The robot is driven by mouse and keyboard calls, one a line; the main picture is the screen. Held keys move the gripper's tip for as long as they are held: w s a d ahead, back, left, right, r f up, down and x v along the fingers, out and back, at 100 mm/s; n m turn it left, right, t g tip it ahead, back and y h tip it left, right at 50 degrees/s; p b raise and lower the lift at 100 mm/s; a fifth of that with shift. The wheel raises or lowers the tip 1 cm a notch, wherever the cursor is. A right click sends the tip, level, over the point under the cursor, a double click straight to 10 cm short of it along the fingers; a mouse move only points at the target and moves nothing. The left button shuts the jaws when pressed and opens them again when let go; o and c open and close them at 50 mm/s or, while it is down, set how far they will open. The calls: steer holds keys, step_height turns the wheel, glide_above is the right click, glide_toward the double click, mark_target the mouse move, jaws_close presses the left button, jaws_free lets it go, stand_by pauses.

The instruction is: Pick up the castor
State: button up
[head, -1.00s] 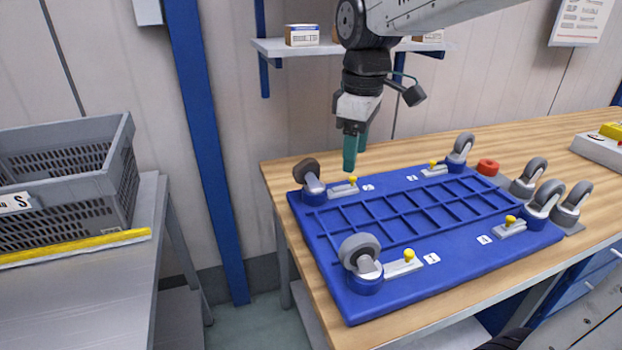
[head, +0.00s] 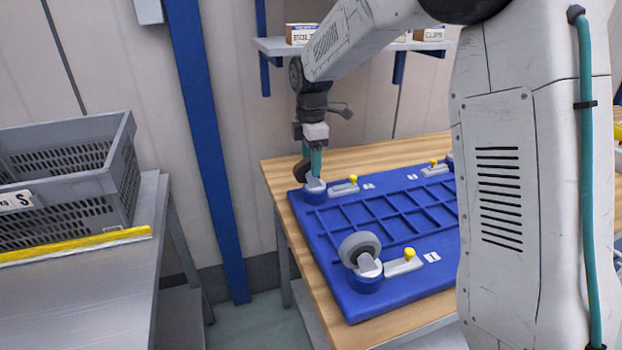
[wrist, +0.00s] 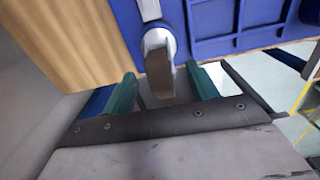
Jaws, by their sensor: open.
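A castor (head: 303,172) with a dark brownish wheel and grey fork stands in a round blue holder at the back left corner of the blue plate (head: 335,280). In the wrist view the castor (wrist: 159,75) sits between the two teal fingers of my gripper (wrist: 161,82). The fingers are open, one on each side of the wheel. In the head view my gripper (head: 313,163) points down at this castor and partly hides it. A second castor (head: 360,251) with a grey wheel stands at the plate's front left corner.
Yellow-knobbed clamps (head: 345,187) sit beside the holders. A grey crate (head: 60,190) stands on a metal table (head: 90,290) at left. A shelf (head: 270,47) with boxes is on the wall. My arm hides the plate's right side.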

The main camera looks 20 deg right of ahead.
step_height(320, 180, down, 2)
steer(key=shift+f, duration=0.2)
jaws_close()
steer(key=shift+r, duration=0.1)
step_height(320, 180, up, 18)
stand_by(0.6)
